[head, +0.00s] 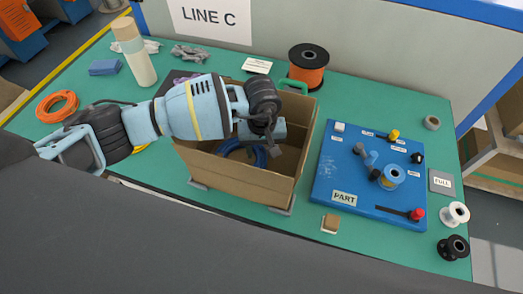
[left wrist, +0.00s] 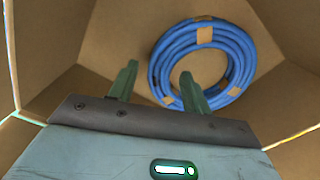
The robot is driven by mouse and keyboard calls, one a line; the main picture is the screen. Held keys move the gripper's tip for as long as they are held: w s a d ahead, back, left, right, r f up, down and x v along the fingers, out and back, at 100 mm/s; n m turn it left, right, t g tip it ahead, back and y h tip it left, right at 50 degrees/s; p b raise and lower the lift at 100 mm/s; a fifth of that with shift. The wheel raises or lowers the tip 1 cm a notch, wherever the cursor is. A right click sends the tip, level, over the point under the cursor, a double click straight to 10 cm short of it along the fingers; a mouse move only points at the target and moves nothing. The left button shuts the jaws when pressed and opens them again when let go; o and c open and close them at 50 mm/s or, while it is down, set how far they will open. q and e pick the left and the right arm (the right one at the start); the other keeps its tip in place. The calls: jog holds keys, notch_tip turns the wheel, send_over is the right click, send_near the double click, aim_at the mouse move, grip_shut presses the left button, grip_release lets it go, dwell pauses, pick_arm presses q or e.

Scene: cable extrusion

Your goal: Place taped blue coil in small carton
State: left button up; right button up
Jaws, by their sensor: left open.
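The blue coil (left wrist: 239,47), with several tan tape bands, lies flat on the floor of the small carton. It also shows partly in the head view (head: 259,155), with my left gripper hiding some of it. The open cardboard carton (head: 235,180) stands on the green table. My left gripper (left wrist: 156,82) reaches down into the carton above the coil. Its two green fingers are apart with nothing between them; the right finger overlaps the coil's near edge in the picture. I cannot tell whether it touches. My right gripper is not in view.
A blue board (head: 337,170) with knobs stands right of the carton. An orange coil (head: 57,106) and a cream bottle (head: 135,55) are at the left. An orange spool (head: 307,68) stands behind. Black (head: 453,247) and white (head: 455,213) spools sit at the right edge.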

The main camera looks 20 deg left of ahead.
pick_arm(q)
notch_tip(320, 180, up, 11)
dwell(0.4)
dwell(0.8)
dwell(0.4)
